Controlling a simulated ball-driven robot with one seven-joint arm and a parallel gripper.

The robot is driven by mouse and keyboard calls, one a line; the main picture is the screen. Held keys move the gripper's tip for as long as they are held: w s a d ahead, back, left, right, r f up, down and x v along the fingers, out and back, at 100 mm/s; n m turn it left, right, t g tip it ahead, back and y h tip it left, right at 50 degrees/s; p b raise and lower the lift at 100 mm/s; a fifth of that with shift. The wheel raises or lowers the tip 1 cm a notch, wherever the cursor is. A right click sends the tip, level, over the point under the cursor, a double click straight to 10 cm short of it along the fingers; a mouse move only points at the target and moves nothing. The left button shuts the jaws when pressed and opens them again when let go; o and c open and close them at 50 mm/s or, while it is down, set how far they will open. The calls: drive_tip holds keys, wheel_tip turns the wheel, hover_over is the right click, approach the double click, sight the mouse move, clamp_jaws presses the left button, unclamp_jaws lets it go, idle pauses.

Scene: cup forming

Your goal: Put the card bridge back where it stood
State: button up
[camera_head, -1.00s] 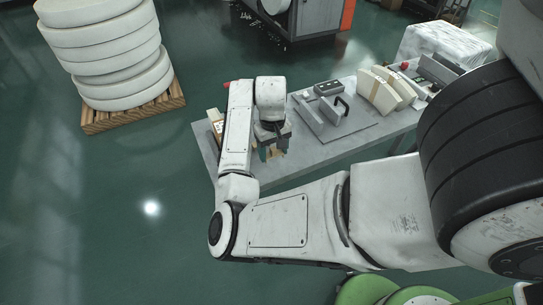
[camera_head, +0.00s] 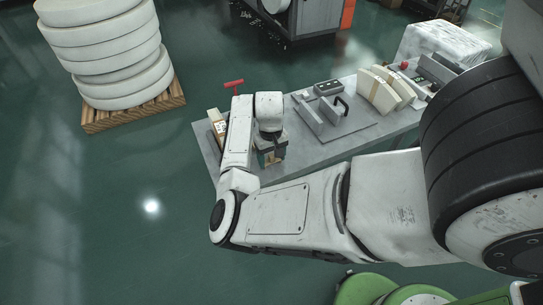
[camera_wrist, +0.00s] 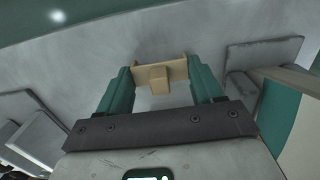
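The card bridge (camera_wrist: 158,77) is a small tan piece with a flat bar, upturned ends and a block at its middle. In the wrist view it spans the gap between the two green fingers of my gripper (camera_wrist: 160,70), its ends against their inner sides. My gripper appears shut on it. In the head view my gripper (camera_head: 270,158) is over the near left part of the grey table (camera_head: 205,150), and the bridge is mostly hidden there. I cannot tell whether the bridge touches the table top.
Cream curved blocks (camera_head: 378,93) stand farther right. A box (camera_head: 216,122) and a red T-handle (camera_head: 234,84) are at the left end, partly behind my arm. Stacked white rings (camera_head: 110,50) rest on a pallet.

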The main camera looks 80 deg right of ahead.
drive_tip(key=o, duration=0.4)
drive_tip(key=shift+r, duration=0.15)
wheel_tip(320, 180, up, 12)
drive_tip(key=s+n+h+b, duration=0.1)
drive_tip(key=h, duration=0.2)
drive_tip(key=s+a+f+n+y, duration=0.1)
drive_tip(key=a+f+n, duration=0.1)
drive_tip(key=a, duration=0.7)
drive_tip(key=s+a+f+n, duration=0.2)
drive_tip(key=a+f, duration=0.3)
drive_tip(key=a, duration=0.5)
drive_tip(key=s+a+f+n+t+y, duration=0.1)
drive_tip(key=s+a+f+n, duration=0.1)
drive_tip(key=a, duration=0.7)
drive_tip(key=shift+s+a+f+n+y, duration=0.15)
drive_tip(key=shift+a+f+n+y, duration=0.15)
drive_tip(key=shift+f+n, duration=0.7)
drive_tip(key=shift+r, duration=0.2)
